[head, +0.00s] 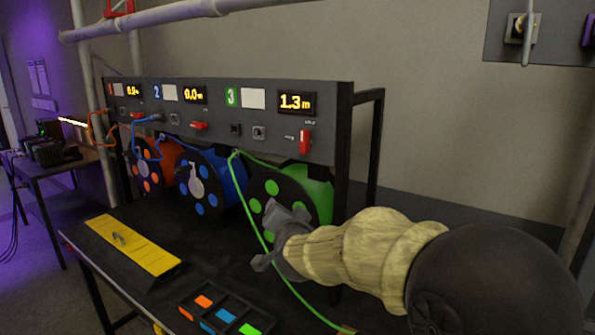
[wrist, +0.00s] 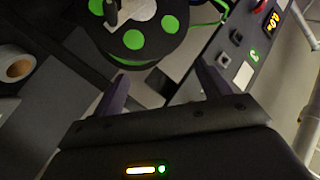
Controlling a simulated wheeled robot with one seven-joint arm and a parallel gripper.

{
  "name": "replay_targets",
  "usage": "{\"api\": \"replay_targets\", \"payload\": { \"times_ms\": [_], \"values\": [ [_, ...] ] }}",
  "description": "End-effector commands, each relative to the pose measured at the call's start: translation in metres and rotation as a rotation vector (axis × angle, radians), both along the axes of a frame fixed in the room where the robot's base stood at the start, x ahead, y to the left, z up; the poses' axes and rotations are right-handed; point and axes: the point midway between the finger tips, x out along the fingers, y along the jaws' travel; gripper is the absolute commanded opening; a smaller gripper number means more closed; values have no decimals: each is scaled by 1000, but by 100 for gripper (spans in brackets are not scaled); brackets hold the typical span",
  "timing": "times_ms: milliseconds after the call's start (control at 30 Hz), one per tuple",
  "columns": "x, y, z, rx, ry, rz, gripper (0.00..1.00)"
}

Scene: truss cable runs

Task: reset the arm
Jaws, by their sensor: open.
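My arm comes in from the right in the head view, its forearm in a pale cover. My gripper (head: 268,238) is in front of the green reel (head: 317,190), and its fingers look empty. In the wrist view my gripper (wrist: 160,88) has its two fingers spread apart, with the green-dotted reel (wrist: 134,38) beyond them. I cannot tell from these views whether a finger touches the reel. The arm hides part of the reel's lower right side in the head view.
A blue reel (head: 222,172) and an orange reel (head: 160,160) stand left of the green one. The panel (head: 225,112) above reads 1.3 m at channel 3. A green cable (head: 285,275) runs down across the bench. A yellow plate (head: 130,245) and a tray (head: 215,312) of coloured pieces lie in front.

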Motion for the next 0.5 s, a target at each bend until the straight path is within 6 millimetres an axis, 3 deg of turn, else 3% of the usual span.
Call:
{"api": "replay_targets", "payload": {
  "times_ms": [33, 200, 333, 500],
  "values": [
    [-12, -17, -26, -73, 81, 35, 76],
    [-64, -63, -105, -271, 356, 154, 76],
    [-115, -99, -154, -380, 562, 224, 76],
    [-178, -132, -196, -472, 780, 299, 76]
  ]
}}
